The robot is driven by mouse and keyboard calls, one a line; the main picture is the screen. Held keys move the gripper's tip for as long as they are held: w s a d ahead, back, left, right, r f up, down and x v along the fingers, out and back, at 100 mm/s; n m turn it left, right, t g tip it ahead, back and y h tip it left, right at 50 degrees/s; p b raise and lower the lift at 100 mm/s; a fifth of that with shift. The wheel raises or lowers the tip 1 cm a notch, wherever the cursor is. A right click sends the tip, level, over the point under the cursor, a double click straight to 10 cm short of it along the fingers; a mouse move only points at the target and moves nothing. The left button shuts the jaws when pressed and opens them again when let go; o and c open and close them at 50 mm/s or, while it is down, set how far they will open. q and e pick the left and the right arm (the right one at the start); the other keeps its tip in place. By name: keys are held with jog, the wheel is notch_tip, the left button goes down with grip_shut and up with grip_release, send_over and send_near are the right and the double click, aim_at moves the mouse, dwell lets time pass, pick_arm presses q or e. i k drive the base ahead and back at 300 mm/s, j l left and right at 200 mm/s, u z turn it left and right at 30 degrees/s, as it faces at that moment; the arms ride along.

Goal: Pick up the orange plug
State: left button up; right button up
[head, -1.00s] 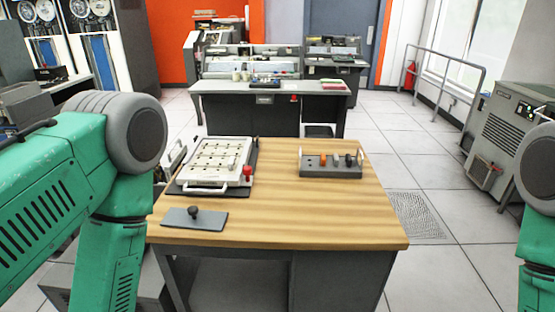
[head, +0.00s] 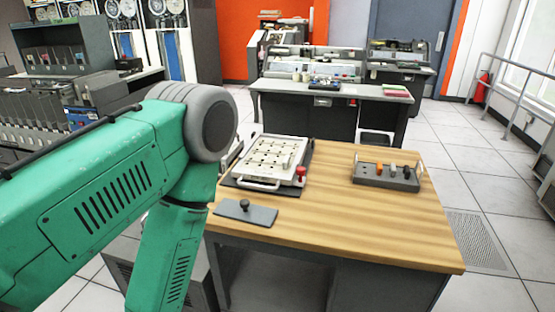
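The orange plug (head: 379,170) stands upright in a small grey tray (head: 396,183) at the right back of the wooden table (head: 350,225). Dark and grey plugs stand beside it in the same tray. My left arm comes in from the left with its green links, but its gripper is out of view below the table's left side. My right arm and gripper are not in view. No gripper is near the orange plug.
A white board in a dark tray (head: 234,181) with a red knob (head: 300,173) sits at the table's left. A grey plate with a black knob (head: 245,212) lies in front of it. The table's front right is clear. A second desk (head: 335,90) stands behind.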

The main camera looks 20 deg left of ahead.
aim_at(379, 168)
jog(key=i+l, duration=0.15)
jog(key=l, duration=0.15)
jog(key=i+l+u, duration=0.1)
jog(key=l, duration=0.2)
jog(key=i+l, duration=0.2)
jog(key=l, duration=0.15)
jog(key=i+l+u, duration=0.1)
jog(key=l, duration=0.2)
